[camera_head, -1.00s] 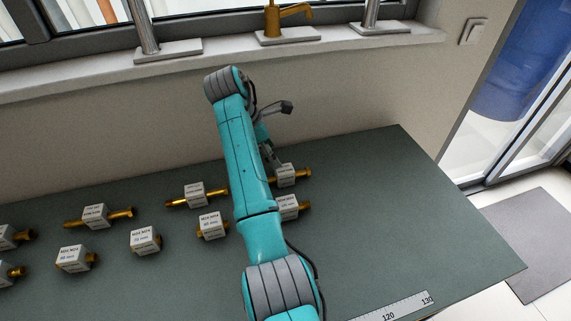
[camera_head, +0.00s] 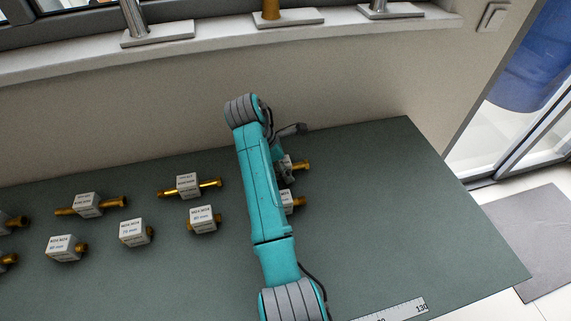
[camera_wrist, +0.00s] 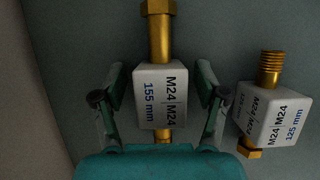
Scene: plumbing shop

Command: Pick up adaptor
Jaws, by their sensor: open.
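In the wrist view, a brass adaptor with a white block labelled M24 / M24, 155 mm (camera_wrist: 157,97) lies between the two fingers of my gripper (camera_wrist: 158,92). The fingers are open, one on each side of the block, with a narrow gap showing on both sides. Its brass end points up in the picture. In the head view, this adaptor (camera_head: 301,165) is partly hidden behind my arm. My gripper (camera_head: 284,172) is low over it, and its fingertips are hard to make out there.
A 125 mm adaptor (camera_wrist: 269,115) lies close on the right in the wrist view. Several other labelled adaptors, such as one left of my arm (camera_head: 203,219), lie on the green table (camera_head: 390,210). The wall (camera_head: 180,110) is behind. The table's right side is clear except for a ruler (camera_head: 398,309).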

